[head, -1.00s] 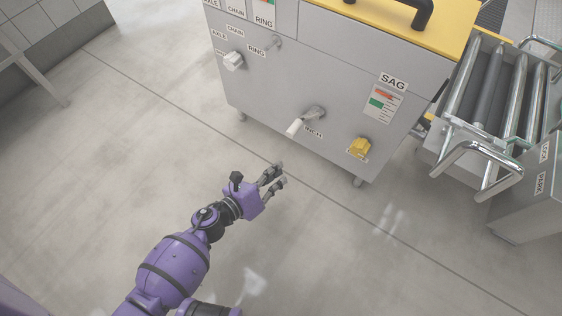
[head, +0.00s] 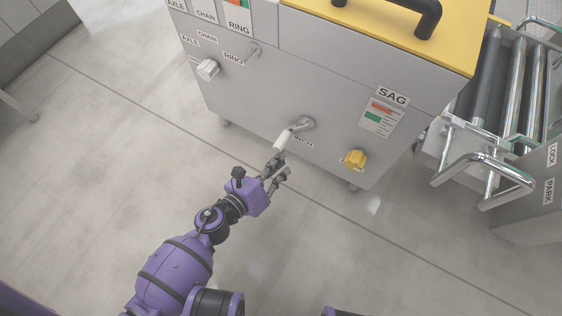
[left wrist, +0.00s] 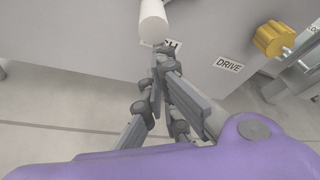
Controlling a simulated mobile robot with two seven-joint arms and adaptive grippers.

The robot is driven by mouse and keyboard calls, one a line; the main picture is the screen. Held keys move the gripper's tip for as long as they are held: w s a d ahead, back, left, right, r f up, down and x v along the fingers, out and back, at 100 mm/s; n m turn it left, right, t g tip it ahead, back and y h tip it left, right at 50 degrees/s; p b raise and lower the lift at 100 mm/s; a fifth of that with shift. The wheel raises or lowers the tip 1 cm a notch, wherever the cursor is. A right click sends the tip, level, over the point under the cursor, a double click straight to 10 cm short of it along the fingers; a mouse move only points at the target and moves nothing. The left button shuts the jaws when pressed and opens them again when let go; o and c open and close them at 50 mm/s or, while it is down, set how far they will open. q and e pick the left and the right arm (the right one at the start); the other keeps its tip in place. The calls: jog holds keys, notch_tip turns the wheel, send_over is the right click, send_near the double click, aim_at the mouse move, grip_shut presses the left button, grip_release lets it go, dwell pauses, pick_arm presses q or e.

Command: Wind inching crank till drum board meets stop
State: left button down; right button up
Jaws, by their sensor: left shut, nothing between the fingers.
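The inching crank (head: 300,126) is a grey metal arm with a white handle (head: 283,141) on the front of the grey cabinet, beside the partly covered INCH label (head: 303,141). The white handle also shows at the top of the left wrist view (left wrist: 152,22). My left gripper (head: 278,167) is just below the handle's free end in the head view. In the left wrist view its fingers (left wrist: 160,72) are close together and empty, pointing toward the handle; I cannot tell whether they touch it. My right gripper is not in view. I cannot make out the drum board or its stop.
The cabinet (head: 245,97) carries a yellow knob (head: 354,160), a white knob (head: 207,69), a SAG placard (head: 383,116) and a yellow top with a black handle (head: 428,18). Rollers and chrome rails (head: 487,172) stand at the right. The floor in front is clear.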

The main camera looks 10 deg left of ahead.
pick_arm(q)
jog(key=shift+r, duration=0.1)
jog(key=shift+w+a+r+m+y+p, duration=0.35)
jog(key=shift+a+p, duration=0.2)
jog(key=shift+p, duration=0.35)
jog(key=shift+s, duration=0.1)
